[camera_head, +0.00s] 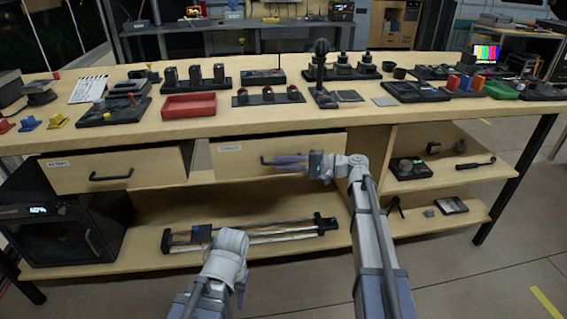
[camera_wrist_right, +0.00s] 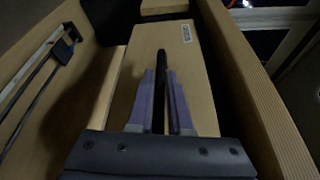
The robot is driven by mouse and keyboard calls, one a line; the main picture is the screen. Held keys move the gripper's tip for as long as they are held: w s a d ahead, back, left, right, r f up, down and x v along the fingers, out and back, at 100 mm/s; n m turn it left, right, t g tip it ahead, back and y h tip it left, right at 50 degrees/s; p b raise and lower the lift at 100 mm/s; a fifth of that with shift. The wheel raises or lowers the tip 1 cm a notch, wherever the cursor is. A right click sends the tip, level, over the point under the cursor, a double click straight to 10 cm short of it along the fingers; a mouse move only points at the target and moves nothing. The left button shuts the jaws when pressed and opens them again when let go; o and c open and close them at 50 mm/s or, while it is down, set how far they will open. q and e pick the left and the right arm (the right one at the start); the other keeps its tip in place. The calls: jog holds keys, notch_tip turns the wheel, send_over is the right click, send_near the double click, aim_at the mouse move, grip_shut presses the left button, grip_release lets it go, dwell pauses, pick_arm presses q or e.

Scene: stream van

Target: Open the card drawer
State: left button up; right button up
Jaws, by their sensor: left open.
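The right-hand drawer (camera_head: 235,160) under the table has a pale wooden front with a small label, too small to read surely, and a black bar handle (camera_wrist_right: 160,65). My right gripper (camera_head: 293,162) is at this handle. In the right wrist view its purple fingers (camera_wrist_right: 162,100) lie on both sides of the handle, close against it, and look shut on it. My left gripper (camera_head: 241,288) is low in front of the lower shelf, open, its fingers pointing down and partly hidden by its wrist.
The left drawer (camera_head: 75,172) stands pulled out, with a black handle (camera_head: 110,175). A slider rail (camera_head: 290,233) lies on the lower shelf. A black cabinet (camera_head: 60,235) stands at lower left. A red tray (camera_head: 188,106) and several devices cover the tabletop.

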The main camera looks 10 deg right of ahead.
grip_shut()
pick_arm(q)
jog(key=shift+s, duration=0.15)
pick_arm(e)
jog(key=shift+s, duration=0.15)
dwell(0.9)
